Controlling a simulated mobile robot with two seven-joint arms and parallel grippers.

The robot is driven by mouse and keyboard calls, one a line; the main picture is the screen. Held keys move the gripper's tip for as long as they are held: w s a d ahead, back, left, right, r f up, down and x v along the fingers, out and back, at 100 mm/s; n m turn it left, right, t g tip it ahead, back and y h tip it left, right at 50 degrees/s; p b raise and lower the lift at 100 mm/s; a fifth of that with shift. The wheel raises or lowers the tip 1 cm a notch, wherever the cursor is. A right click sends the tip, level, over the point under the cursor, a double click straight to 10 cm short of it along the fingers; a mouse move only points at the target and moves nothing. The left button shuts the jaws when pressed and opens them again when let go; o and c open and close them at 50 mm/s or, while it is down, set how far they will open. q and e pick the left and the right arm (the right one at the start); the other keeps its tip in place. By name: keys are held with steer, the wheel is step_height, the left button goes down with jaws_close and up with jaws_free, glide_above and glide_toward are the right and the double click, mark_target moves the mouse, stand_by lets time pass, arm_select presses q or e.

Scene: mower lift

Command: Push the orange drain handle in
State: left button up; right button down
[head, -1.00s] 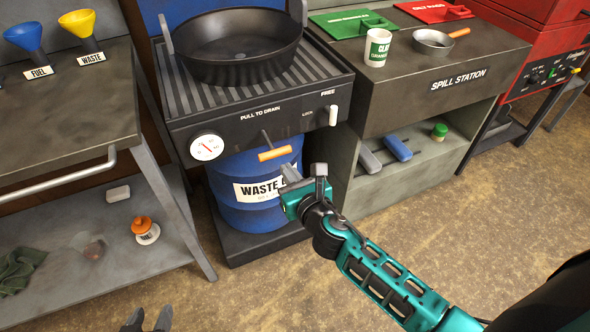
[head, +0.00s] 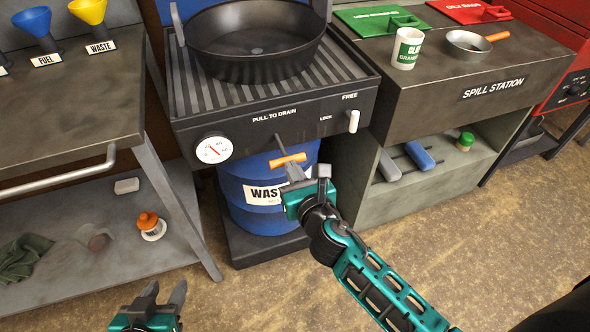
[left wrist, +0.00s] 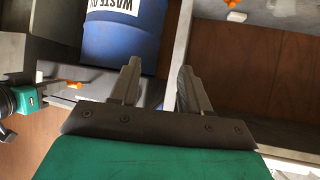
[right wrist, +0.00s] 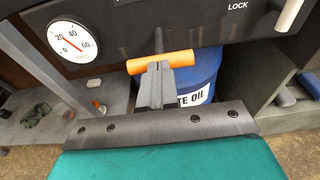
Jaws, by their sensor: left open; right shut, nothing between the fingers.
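The orange drain handle (head: 287,160) is a short bar on a thin rod that sticks out of the black drain unit's front (head: 240,139), below the words PULL TO DRAIN. My right gripper (head: 294,174) is shut and empty, with its fingertips right at the handle. In the right wrist view the orange handle (right wrist: 160,62) lies across the tips of the shut fingers (right wrist: 154,84); whether they touch cannot be told for sure. My left gripper (head: 163,296) is open and empty, low at the front left, far from the handle. Its spread fingers show in the left wrist view (left wrist: 158,85).
A blue waste oil drum (head: 252,205) stands under the unit. A dial gauge (head: 214,150) is left of the handle, and a white lock lever (head: 352,121) right of it. A black pan (head: 255,45) sits on top. The grey bench (head: 65,100) stands at left.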

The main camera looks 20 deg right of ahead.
mark_target(287, 155)
steer(key=w+p, duration=0.1)
steer(key=w, duration=0.3)
steer(key=shift+w+a+r, duration=0.1)
steer(key=shift+w, duration=0.4)
arm_select(q)
steer(key=shift+s+a, duration=0.4)
steer(key=shift+a, duration=0.05)
arm_select(e)
steer(key=shift+w+r, duration=0.1)
arm_select(q)
steer(key=shift+s+r, duration=0.1)
